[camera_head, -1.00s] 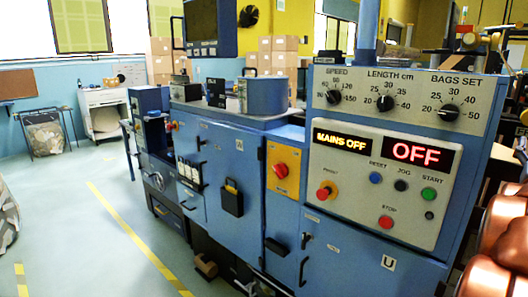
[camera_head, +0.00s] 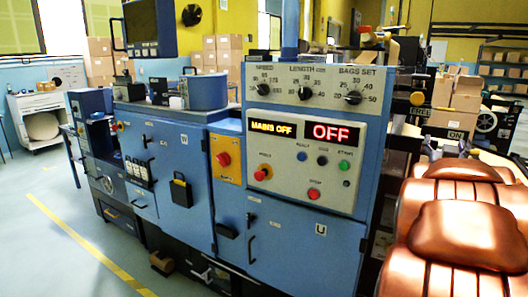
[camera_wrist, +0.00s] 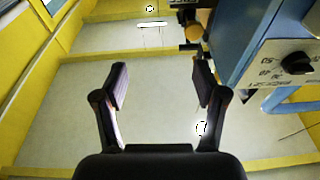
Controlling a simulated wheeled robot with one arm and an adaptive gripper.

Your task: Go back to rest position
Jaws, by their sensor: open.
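My gripper (camera_wrist: 160,88) is open and empty in the wrist view, with its two dark fingers apart. The white ceiling and yellow walls lie beyond it. The side of the blue machine, with a dark knob (camera_wrist: 297,63), is to its right, apart from the fingers. In the head view my copper-coloured arm (camera_head: 462,235) fills the lower right; the gripper itself cannot be made out there. The blue machine's control panel (camera_head: 305,165) reads "MAINS OFF" and "OFF". A red knob (camera_head: 224,158) sits on a yellow plate left of the panel.
The blue machine (camera_head: 290,245) stands close in front and left of my arm. Shelving with boxes (camera_head: 503,70) and a stack of cartons (camera_head: 457,97) are at the back right. A yellow floor line (camera_head: 95,250) crosses open floor at left.

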